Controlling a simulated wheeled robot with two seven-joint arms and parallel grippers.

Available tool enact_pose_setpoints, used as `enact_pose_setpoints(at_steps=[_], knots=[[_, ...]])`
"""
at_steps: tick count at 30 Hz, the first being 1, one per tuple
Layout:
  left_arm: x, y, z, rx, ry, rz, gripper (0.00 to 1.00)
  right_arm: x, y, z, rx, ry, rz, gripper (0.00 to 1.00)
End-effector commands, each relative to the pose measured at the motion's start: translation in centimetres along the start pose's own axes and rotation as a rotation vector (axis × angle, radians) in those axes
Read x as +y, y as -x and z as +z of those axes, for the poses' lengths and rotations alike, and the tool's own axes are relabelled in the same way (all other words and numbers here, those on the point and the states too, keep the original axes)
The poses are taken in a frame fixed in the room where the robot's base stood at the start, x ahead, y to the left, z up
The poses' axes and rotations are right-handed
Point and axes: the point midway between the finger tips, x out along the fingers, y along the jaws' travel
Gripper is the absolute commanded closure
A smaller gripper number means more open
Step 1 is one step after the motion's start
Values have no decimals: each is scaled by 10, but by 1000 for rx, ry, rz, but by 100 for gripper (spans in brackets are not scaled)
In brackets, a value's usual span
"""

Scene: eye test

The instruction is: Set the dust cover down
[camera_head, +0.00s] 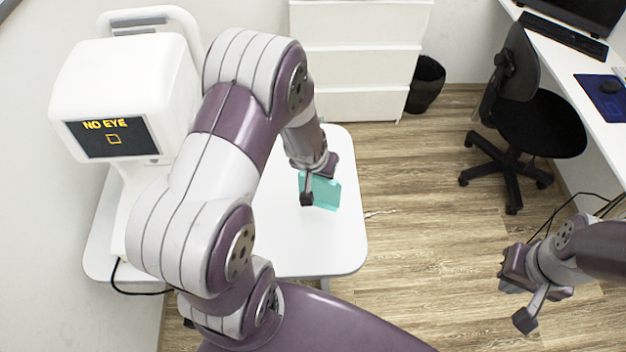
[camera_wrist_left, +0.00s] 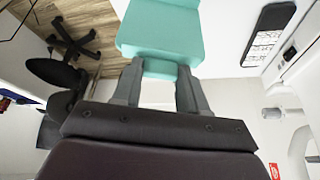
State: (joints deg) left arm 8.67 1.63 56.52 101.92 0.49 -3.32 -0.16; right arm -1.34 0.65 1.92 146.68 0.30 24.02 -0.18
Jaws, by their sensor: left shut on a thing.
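The dust cover, a teal box-like piece (camera_head: 322,192), is over the right part of the white table (camera_head: 345,250) in the head view. It also fills the top middle of the left wrist view (camera_wrist_left: 160,35). My left gripper (camera_head: 316,181) is shut on its edge, with both fingers against it in the wrist view (camera_wrist_left: 158,85). I cannot tell whether the cover touches the table. The white eye test machine (camera_head: 125,75) stands at the table's left, its screen (camera_head: 108,137) reading "NO EYE". My right gripper (camera_head: 520,295) is open and empty over the floor at the right.
My left arm hides much of the table's middle. A dark-framed card (camera_wrist_left: 268,35) shows at the upper right of the wrist view. A white drawer unit (camera_head: 355,60), black bin (camera_head: 427,82), office chair (camera_head: 535,115) and desk (camera_head: 605,135) stand behind and right.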

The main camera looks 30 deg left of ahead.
Motion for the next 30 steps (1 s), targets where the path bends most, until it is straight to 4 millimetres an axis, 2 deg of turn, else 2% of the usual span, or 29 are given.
enact_pose_setpoints(at_steps=[3,6,13,25,26,27,30], knots=[[-14,-8,-9,-4,2,-5,78,0,15,-2,1,0,0,100],[-19,-17,-11,-2,1,-3,78,0,18,-2,1,0,0,100],[-20,-53,4,-3,1,-1,78,0,19,-2,1,0,0,100],[-20,-61,7,1,-1,-2,78,0,14,-2,1,0,0,100],[-20,-60,6,0,-1,-2,48,0,16,-2,1,0,0,100],[-20,-60,6,0,-1,-2,35,0,16,-2,1,0,0,100],[-20,-60,6,-1,0,-2,32,0,16,-2,1,0,0,100]])
